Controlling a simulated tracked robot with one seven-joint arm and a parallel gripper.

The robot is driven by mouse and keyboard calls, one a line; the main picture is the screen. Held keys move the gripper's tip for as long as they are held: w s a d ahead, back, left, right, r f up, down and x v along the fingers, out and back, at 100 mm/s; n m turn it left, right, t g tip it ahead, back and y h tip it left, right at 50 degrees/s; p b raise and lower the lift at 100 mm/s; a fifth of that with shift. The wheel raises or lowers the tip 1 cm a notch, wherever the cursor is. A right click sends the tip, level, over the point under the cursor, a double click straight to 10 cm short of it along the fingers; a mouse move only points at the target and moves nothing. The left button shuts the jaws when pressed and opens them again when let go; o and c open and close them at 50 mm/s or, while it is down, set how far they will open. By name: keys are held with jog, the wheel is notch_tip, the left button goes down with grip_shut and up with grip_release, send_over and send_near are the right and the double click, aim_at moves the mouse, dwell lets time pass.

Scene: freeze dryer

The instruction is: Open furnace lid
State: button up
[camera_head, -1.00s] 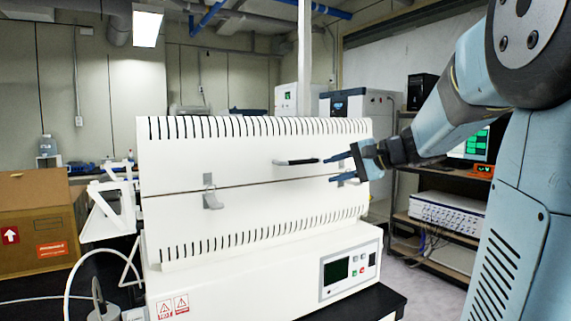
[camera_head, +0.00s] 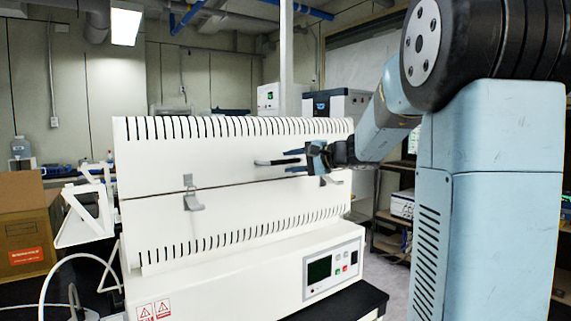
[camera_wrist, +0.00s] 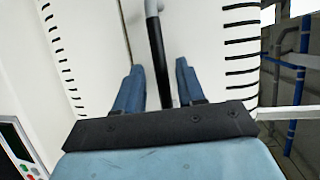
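The white furnace (camera_head: 225,232) stands in the middle of the head view. Its lid (camera_head: 215,158) is down, with a seam below it. A dark handle (camera_head: 268,162) sticks out from the lid front; in the wrist view it appears as a bar (camera_wrist: 157,48). My gripper (camera_head: 288,160) is at the handle's right end, one finger above and one below. In the wrist view my gripper (camera_wrist: 159,78) is open, its fingers on either side of the bar with visible gaps. The handle's near end is partly hidden by the gripper's dark base.
A metal latch (camera_head: 193,197) hangs across the seam at the left, another (camera_head: 331,179) at the right below my gripper. A control panel (camera_head: 331,270) is on the lower front. A white rack (camera_head: 88,215) and a cardboard box (camera_head: 25,225) stand left.

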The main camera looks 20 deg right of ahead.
aim_at(287, 162)
jog(key=shift+x, duration=1.5)
jog(key=shift+c, duration=0.4)
grip_shut()
